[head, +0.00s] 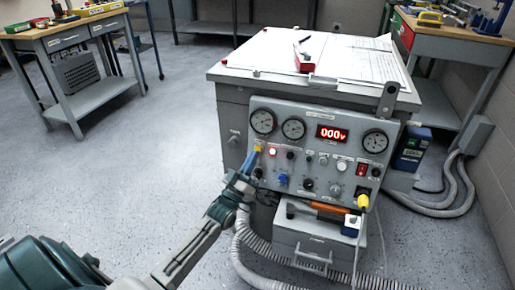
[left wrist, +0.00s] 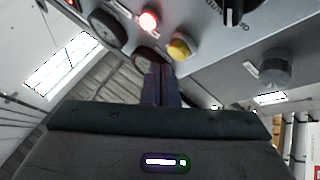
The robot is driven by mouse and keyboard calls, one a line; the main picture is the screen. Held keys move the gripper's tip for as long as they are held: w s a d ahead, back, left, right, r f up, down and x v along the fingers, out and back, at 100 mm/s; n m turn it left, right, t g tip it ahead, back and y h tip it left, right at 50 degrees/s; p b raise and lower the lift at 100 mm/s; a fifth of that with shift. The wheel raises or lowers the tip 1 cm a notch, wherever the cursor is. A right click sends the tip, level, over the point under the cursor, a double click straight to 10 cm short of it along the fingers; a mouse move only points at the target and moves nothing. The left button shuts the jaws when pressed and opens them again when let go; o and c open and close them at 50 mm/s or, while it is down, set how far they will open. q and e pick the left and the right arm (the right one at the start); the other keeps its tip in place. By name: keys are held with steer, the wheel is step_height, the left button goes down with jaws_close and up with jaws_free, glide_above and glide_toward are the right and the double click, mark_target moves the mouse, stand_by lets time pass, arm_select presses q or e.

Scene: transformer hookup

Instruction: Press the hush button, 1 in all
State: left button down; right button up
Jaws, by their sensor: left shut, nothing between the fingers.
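The control panel (head: 320,118) on the front of the grey cabinet carries gauges, knobs and lamps. A small yellow button (head: 258,149) is at its left, beside a lit red lamp (head: 272,152); I cannot read a label naming the hush button. My left gripper (head: 251,162) is shut and empty, its tips just below the yellow button. In the left wrist view the closed fingertips (left wrist: 158,70) are close to the yellow button (left wrist: 180,47), with the lit red lamp (left wrist: 149,20) beyond. I cannot tell whether they touch it. My right gripper is out of view.
A red display (head: 332,133) reads zeros. Papers (head: 362,58) lie on the cabinet top. A drawer unit (head: 311,247) and ribbed hoses (head: 247,255) are below the panel. Workbenches stand at the left (head: 77,32) and right (head: 455,32). Floor at the left is clear.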

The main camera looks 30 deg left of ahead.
arm_select(q)
steer(key=s+p, duration=0.2)
steer(key=s, duration=0.1)
steer(key=s+d+p, duration=0.1)
steer(key=shift+s+d+r, duration=0.1)
steer(key=shift+s+r, duration=0.3)
stand_by(0.9)
